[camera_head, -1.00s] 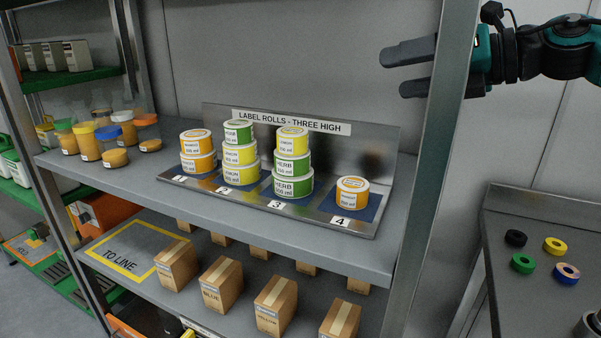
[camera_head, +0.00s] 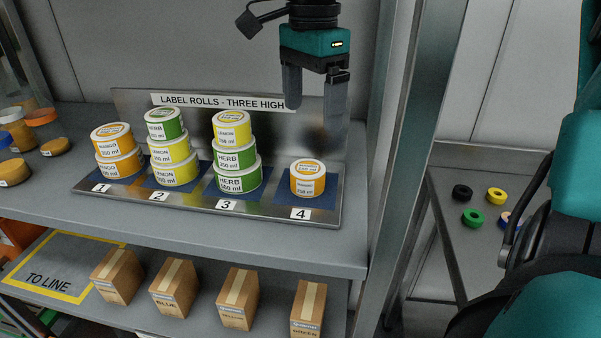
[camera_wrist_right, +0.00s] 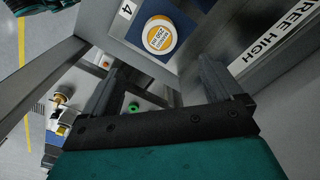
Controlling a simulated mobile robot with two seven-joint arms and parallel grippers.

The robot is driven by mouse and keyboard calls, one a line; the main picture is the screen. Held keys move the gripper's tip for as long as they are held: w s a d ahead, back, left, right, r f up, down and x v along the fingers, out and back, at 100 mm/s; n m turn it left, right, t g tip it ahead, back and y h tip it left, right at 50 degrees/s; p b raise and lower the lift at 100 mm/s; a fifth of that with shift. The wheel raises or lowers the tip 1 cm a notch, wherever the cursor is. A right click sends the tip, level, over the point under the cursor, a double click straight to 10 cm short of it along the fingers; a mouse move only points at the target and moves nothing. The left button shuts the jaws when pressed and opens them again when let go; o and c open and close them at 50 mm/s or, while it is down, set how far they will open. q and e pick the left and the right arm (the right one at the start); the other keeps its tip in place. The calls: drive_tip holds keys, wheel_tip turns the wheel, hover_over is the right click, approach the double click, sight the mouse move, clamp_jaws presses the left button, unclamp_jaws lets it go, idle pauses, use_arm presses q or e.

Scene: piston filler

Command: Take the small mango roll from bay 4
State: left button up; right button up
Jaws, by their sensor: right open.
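The small mango roll (camera_head: 308,178) is a short white and orange roll standing alone in bay 4 of the label roll rack (camera_head: 262,213), on a blue pad beside the "4" tag. My right gripper (camera_head: 314,108) points downward above and behind bay 4, its fingers open and empty, clear of the roll. In the right wrist view the mango roll (camera_wrist_right: 160,36) shows beyond the two parted fingers (camera_wrist_right: 160,78), with its label facing the camera. My left gripper is not in view.
Bay 1 holds a mango stack (camera_head: 115,151), bay 2 a mixed stack (camera_head: 172,150) and bay 3 a mixed stack (camera_head: 235,155). A shelf post (camera_head: 408,130) stands right of bay 4. Cartons (camera_head: 238,298) sit on the shelf below.

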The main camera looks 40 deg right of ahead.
sight(307, 168)
drive_tip(key=f, duration=1.2)
drive_tip(key=shift+a+b, duration=0.25)
drive_tip(key=shift+b, duration=0.05)
drive_tip(key=shift+c, duration=0.2)
drive_tip(key=c, duration=1.2)
drive_tip(key=shift+o, duration=0.2)
drive_tip(key=shift+w+r, duration=0.1)
drive_tip(key=shift+r, duration=0.05)
